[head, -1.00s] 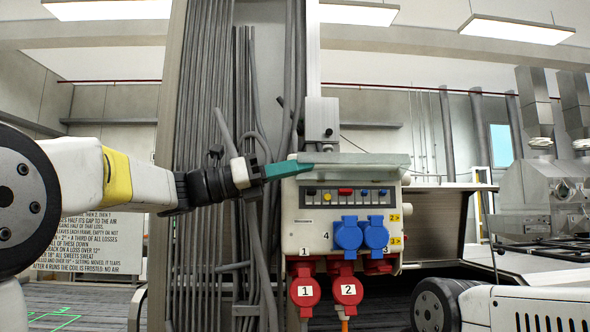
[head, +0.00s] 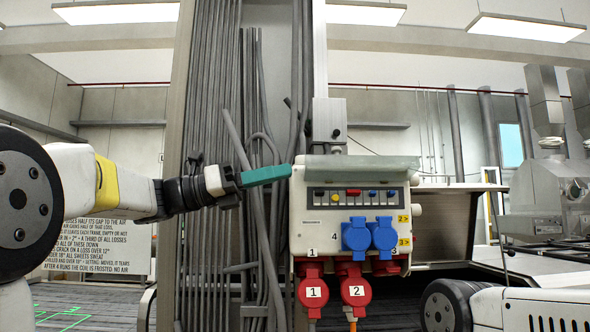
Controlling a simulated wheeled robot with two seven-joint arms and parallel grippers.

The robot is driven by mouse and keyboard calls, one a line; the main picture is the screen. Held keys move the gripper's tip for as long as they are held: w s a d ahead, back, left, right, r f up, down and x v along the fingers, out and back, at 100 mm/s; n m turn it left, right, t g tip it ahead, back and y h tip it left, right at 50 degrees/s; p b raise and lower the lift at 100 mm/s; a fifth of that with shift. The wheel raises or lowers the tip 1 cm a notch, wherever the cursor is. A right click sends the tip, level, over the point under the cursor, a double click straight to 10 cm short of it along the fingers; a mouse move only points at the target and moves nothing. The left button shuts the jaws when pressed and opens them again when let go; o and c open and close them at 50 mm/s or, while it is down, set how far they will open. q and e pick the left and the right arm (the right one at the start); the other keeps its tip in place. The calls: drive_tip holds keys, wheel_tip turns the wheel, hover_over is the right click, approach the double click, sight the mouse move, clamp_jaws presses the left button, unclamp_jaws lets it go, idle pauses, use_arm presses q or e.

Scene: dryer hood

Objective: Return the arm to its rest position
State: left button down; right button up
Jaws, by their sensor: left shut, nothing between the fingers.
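My left arm comes in from the left, white with a yellow band and a black wrist. My left gripper (head: 282,173), with teal fingers, is shut and empty. In the picture its tips end at the upper left edge of the power distribution box (head: 318,228); I cannot tell whether they touch it. The box has a grey-green hood (head: 362,163) that sits raised above a row of breakers (head: 350,196). My right gripper is not in view; part of a white arm with a black joint shows at the lower right.
Blue sockets (head: 369,236) and red plugs (head: 334,288) stick out of the box's front and underside. Grey conduits (head: 215,110) run up the column behind my gripper. A sign (head: 100,243) stands at the left. A metal bench and machine (head: 550,200) are at the right.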

use_arm(q)
drive_tip(key=s+f+m+t+y, duration=0.1)
drive_tip(key=s+f+m+y, duration=0.3)
drive_tip(key=f, duration=0.6)
drive_tip(key=s+f+m+t+y, duration=0.1)
drive_tip(key=s+f+m+y, duration=0.3)
drive_tip(key=f, duration=0.7)
drive_tip(key=s+a+f+m+t+y, duration=0.1)
drive_tip(key=s+a+f+m+y, duration=0.2)
drive_tip(key=a+f+m+y, duration=0.2)
drive_tip(key=s+a+f+m+t+y, duration=0.2)
drive_tip(key=a+f+m+y, duration=0.3)
drive_tip(key=a+f+m, duration=0.3)
wheel_tip(320, 180, down, 4)
drive_tip(key=shift+s+a+f+m+y, duration=0.15)
drive_tip(key=shift+s+m+y, duration=0.15)
drive_tip(key=shift+s+m, duration=0.15)
